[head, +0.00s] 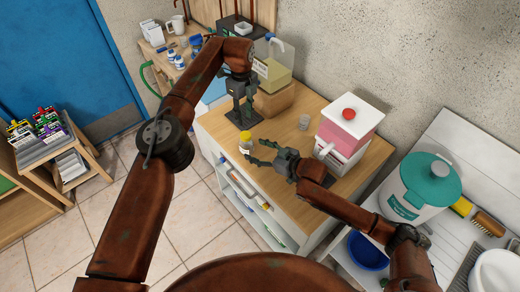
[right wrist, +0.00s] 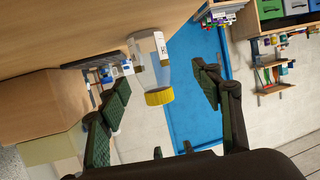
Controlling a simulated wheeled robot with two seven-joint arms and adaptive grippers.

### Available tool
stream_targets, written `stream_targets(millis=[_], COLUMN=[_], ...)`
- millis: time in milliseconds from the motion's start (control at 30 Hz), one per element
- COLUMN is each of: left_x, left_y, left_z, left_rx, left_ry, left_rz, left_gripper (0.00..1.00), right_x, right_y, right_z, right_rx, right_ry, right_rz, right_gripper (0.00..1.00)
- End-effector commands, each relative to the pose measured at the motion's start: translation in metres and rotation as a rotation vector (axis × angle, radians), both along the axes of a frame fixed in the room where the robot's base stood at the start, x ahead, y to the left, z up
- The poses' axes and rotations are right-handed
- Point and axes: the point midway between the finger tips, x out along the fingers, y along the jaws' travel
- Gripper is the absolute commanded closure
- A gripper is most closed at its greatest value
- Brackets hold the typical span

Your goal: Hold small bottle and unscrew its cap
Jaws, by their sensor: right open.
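The small bottle (head: 245,147) is clear with a white label and a yellow cap (head: 245,135). It stands upright near the edge of the wooden worktop. In the right wrist view the bottle (right wrist: 148,62) appears upside down, with its yellow cap (right wrist: 159,97) towards the camera's lower side. My right gripper (head: 256,152) is open, its fingers directed at the bottle from the right. In the right wrist view the bottle shows between and beyond the fingers; contact is not visible. My left gripper (head: 242,118) points down behind the bottle, fingers apart and seemingly empty.
A dark mat (head: 232,117) lies under my left gripper. Open floor lies left of the worktop.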

Motion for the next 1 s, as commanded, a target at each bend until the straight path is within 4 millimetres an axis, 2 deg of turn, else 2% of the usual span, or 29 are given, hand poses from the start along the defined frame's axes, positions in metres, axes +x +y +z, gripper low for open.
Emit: stream_targets(millis=[67, 167, 600, 1000], left_x=[0.0, 0.0, 0.0, 0.0], left_y=[0.0, 0.0, 0.0, 0.0], left_z=[0.0, 0.0, 0.0, 0.0], left_rx=[0.0, 0.0, 0.0, 0.0], left_ry=[0.0, 0.0, 0.0, 0.0], left_rz=[0.0, 0.0, 0.0, 0.0], left_gripper=[0.71, 0.71, 0.71, 0.71], right_x=[0.006, 0.011, 0.05, 0.057], right_y=[-0.007, -0.006, 0.035, 0.043], right_z=[-0.002, -0.005, -0.026, -0.03], right_rx=[-0.012, -0.016, -0.014, -0.014], right_ry=[0.022, 0.035, 0.034, 0.032], right_rz=[-0.01, -0.015, -0.015, -0.015], right_gripper=[0.41, 0.41, 0.41, 0.41])
